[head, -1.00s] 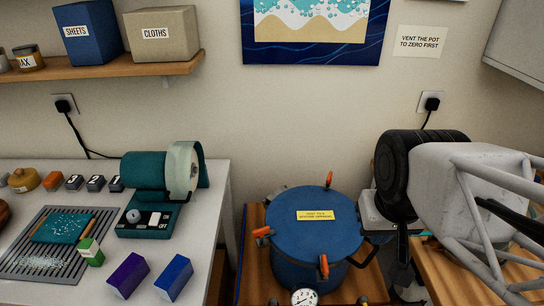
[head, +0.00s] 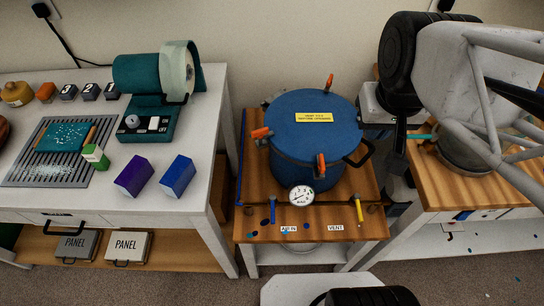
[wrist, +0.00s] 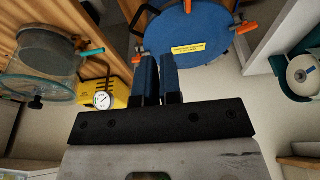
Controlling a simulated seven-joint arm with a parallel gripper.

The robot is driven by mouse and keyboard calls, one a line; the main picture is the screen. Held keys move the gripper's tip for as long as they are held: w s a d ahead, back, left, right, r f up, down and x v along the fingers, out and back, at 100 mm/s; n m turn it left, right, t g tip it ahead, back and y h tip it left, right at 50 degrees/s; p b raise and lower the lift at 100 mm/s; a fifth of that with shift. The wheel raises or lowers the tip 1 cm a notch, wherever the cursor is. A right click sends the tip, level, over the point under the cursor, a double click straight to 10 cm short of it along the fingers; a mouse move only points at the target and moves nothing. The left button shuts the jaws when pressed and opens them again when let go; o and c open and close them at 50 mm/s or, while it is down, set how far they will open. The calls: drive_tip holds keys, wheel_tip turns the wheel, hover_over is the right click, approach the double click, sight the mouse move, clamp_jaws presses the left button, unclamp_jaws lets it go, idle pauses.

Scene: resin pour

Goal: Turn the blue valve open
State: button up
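The blue valve (head: 273,208) is a small upright blue lever in the head view. It is at the front of the wooden stand, behind the "AIR IN" label (head: 289,229). The blue pot (head: 305,150) stands behind it with orange clamps on its lid and a round gauge (head: 301,195) in front. My gripper (wrist: 158,58) shows in the wrist view with its two fingers close together and nothing seen between them. The pot's blue lid (wrist: 200,35) is beyond the fingertips. The blue valve cannot be made out in the wrist view, and the fingertips are not visible in the head view.
A yellow valve (head: 358,208) stands to the right, behind the "VENT" label (head: 336,228). A white table (head: 65,198) with a teal machine (head: 150,85) is at left. A wooden-topped bench (head: 450,190) with a clear-walled vessel is at right. A yellow box (wrist: 112,92) with a gauge shows in the wrist view.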

drive_tip(key=o, duration=0.5)
drive_tip(key=shift+f, duration=0.15)
drive_tip(key=shift+o, duration=0.4)
drive_tip(key=shift+s+a+f+n, duration=0.1)
drive_tip(key=shift+a+f+n, duration=0.25)
drive_tip(key=shift+f, duration=0.25)
drive_tip(key=n+t, duration=1.5)
drive_tip(key=n, duration=1.8)
approach(273, 220)
drive_tip(key=w+f, duration=0.1)
drive_tip(key=w, duration=0.1)
drive_tip(key=shift+w, duration=0.15)
drive_tip(key=shift+w, duration=0.45)
drive_tip(key=shift+w, duration=3.35)
